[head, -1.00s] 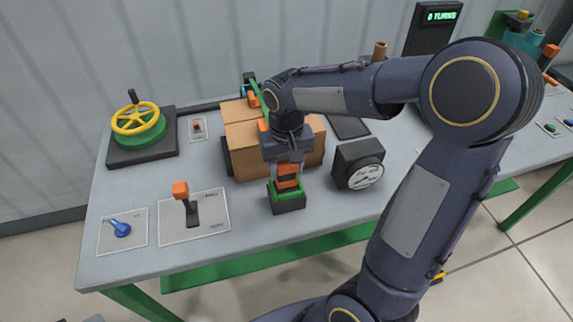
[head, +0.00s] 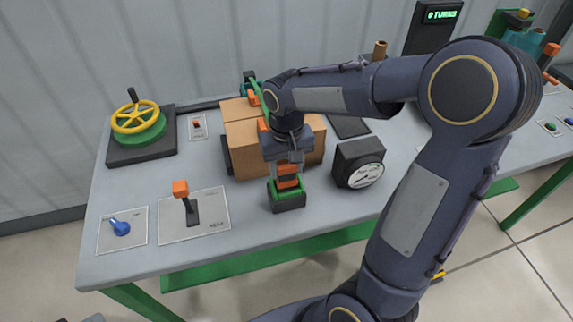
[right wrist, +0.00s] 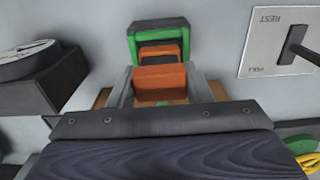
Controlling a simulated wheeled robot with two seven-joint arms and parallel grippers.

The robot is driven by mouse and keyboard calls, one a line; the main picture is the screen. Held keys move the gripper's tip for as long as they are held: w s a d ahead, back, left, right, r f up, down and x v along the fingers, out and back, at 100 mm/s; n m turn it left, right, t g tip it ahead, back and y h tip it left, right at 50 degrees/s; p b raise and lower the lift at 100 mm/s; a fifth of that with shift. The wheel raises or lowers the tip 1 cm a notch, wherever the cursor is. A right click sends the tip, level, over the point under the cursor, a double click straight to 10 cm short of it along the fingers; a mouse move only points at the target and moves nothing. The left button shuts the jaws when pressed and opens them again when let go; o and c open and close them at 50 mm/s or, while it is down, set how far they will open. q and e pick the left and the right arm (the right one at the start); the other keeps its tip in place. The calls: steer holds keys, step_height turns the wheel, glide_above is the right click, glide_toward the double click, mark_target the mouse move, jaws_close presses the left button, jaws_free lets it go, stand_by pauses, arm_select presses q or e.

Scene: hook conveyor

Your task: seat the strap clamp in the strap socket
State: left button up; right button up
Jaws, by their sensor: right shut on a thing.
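The strap clamp (head: 288,182) is an orange stepped block. It also shows in the right wrist view (right wrist: 160,82), between the two grey fingers. My right gripper (head: 288,165) points down and is shut on the clamp. The strap socket (head: 288,204) is a dark block with a green upper rim near the front of the table. It also shows in the right wrist view (right wrist: 158,28), beyond the clamp. The clamp's lower end is at the green rim, upright and lined up with it. How deep it sits is hidden. My left gripper is not in view.
A cardboard box (head: 245,150) stands just behind the gripper. A black dial gauge (head: 359,163) is close on the right. An orange-knobbed lever (head: 181,189) on a plate, a blue knob (head: 120,228) and a yellow handwheel (head: 135,117) are on the left.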

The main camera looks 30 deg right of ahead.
mark_target(286, 164)
steer(key=shift+f+b, duration=0.85)
steer(key=shift+f, duration=0.25)
steer(key=o, duration=1.1)
steer(key=shift+o, duration=0.2)
step_height(286, 164, up, 8)
steer(key=shift+f, duration=0.1)
steer(key=s+a+f+t+y, duration=0.1)
steer(key=s+a+t+y, duration=0.1)
steer(key=s, duration=0.6)
steer(key=s+a+f+n+t+y, duration=0.1)
steer(key=s+a+t, duration=0.1)
steer(key=s, duration=0.7)
steer(key=shift+t+y, duration=0.4)
steer(key=shift+t, duration=0.4)
